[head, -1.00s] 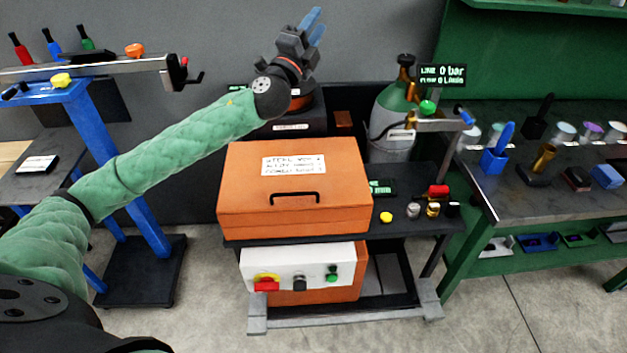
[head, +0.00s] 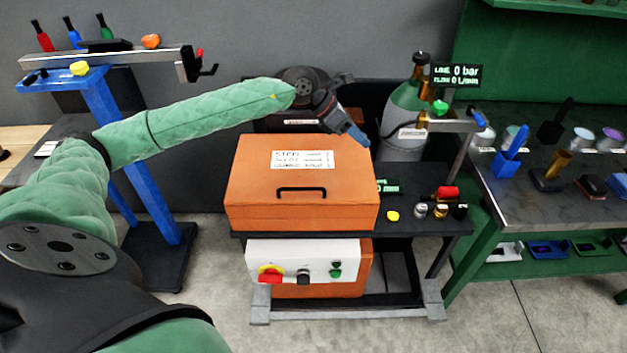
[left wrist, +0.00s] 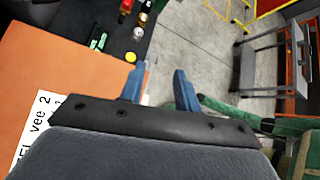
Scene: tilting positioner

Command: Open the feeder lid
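The orange feeder (head: 250,205) sits on a dark cart, its lid (head: 245,165) closed, with a white label and a black handle (head: 302,190) on the lid's front part. My left gripper (head: 358,140) is above the lid's back right corner, fingers pointing down and right, apart from the handle. In the left wrist view its two blue fingers (left wrist: 160,90) are spread with nothing between them, and the orange lid (left wrist: 60,60) lies at the left. The handle is not visible there. My right gripper is not in view.
A gas cylinder (head: 400,110) stands behind the cart's right side, near a bar display (head: 456,75). Small jars and a yellow knob (head: 393,216) are on the cart right of the feeder. A white control panel (head: 310,262) is below it. A green workbench (head: 530,205) is at right.

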